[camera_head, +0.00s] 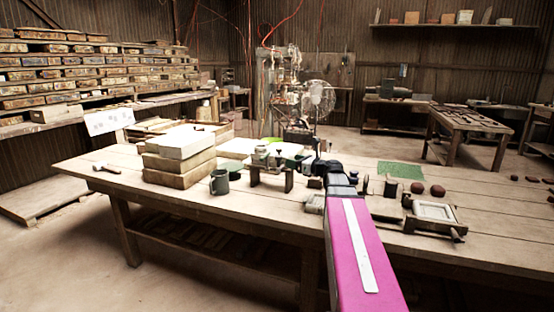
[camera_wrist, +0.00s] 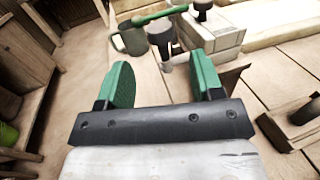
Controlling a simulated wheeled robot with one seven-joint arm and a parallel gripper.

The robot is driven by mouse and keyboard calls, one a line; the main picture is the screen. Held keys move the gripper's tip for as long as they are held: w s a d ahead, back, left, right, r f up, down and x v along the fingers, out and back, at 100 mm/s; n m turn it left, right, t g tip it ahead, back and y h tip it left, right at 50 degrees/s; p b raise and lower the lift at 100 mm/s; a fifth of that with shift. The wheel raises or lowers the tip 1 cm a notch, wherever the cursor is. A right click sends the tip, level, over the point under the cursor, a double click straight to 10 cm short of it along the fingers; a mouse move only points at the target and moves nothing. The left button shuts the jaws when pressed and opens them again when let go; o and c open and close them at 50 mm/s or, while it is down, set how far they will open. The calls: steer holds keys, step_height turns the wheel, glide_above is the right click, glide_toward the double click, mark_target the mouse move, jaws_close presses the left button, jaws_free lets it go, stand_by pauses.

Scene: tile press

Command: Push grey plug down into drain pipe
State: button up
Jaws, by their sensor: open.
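My gripper (camera_wrist: 159,64) has two green fingers spread wide with nothing between their tips in contact. Ahead of the gap, in the wrist view, a dark grey tapered piece (camera_wrist: 160,36) stands above a short light grey cylinder (camera_wrist: 167,64). These look like the grey plug and the drain pipe, but I cannot tell for sure, nor how deep one sits in the other. A green bar (camera_wrist: 158,14) crosses just beyond the dark piece. In the head view my arm covers much of this spot, beside a small wooden stand (camera_head: 271,176) on the workbench.
Stacked blocks (camera_head: 180,160) are farther left. A framed press (camera_head: 434,212) and dark round lumps (camera_head: 437,191) lie right of my arm.

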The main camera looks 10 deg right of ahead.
mark_target(278, 157)
steer(key=x, duration=0.8)
steer(key=shift+w+a, duration=0.15)
steer(key=shift+a, duration=0.1)
jaws_close()
steer(key=shift+f, duration=1.3)
jaws_free()
steer(key=v, duration=1)
steer(key=shift+s+d, duration=0.25)
steer(key=shift+d, duration=0.05)
